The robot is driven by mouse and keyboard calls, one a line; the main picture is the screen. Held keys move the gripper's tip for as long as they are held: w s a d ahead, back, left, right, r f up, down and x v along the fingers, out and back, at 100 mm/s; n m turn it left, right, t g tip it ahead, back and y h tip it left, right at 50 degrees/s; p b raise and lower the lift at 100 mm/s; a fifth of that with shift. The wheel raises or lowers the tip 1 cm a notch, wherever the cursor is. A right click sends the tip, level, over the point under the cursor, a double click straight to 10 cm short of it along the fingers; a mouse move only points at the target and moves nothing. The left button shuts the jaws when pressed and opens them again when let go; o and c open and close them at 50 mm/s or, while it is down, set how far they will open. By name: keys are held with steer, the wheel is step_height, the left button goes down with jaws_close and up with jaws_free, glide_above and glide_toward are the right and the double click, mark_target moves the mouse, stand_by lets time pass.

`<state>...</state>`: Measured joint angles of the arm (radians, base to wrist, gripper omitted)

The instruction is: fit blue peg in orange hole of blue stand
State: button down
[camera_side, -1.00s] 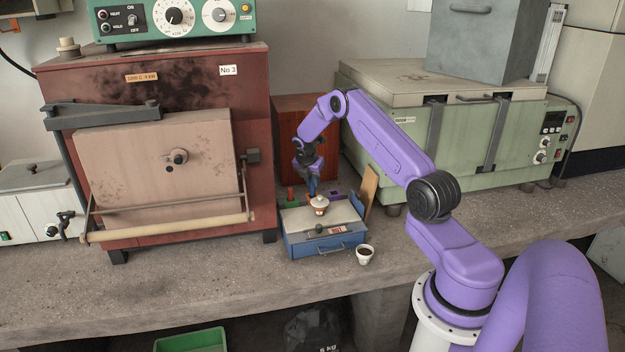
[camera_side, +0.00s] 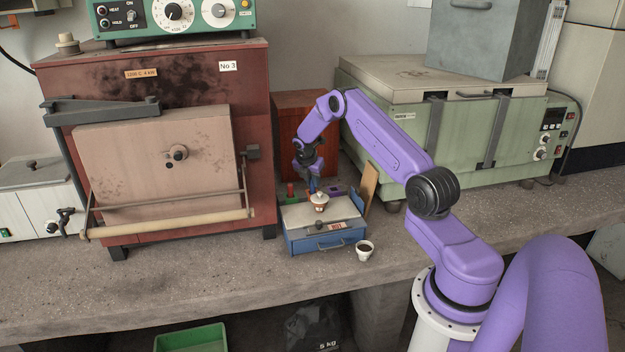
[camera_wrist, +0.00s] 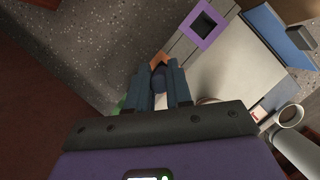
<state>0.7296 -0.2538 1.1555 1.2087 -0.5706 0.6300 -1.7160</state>
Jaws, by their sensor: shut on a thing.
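My gripper (camera_wrist: 163,88) is shut on the blue peg (camera_wrist: 158,73), which shows between its fingers in the wrist view. An orange piece (camera_wrist: 159,58) shows just beyond the peg, largely covered by it, so I cannot tell whether the tip is inside the orange hole. A grey strip (camera_wrist: 181,47) joins it to a purple-rimmed square hole (camera_wrist: 203,23); this looks like the stand, its blue colour not clear. In the side view, my gripper (camera_side: 311,181) points down behind a blue box, and the purple piece (camera_side: 336,192) shows to its right.
The blue box (camera_side: 326,243) with a pale lid stands in front, carrying a white pot with an orange band (camera_side: 319,201). A cup (camera_side: 364,250) stands at its right corner. A wooden board (camera_side: 369,186) leans right. A red peg (camera_side: 290,189) stands left. The red kiln (camera_side: 255,120) is left.

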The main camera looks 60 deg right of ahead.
steer(key=shift+f, duration=0.7)
steer(key=c, duration=0.9)
jaws_free()
steer(key=shift+c, duration=0.2)
steer(key=w+v, duration=0.1)
steer(key=v, duration=1.6)
steer(key=shift+s+r, duration=0.2)
steer(key=shift+s, duration=0.2)
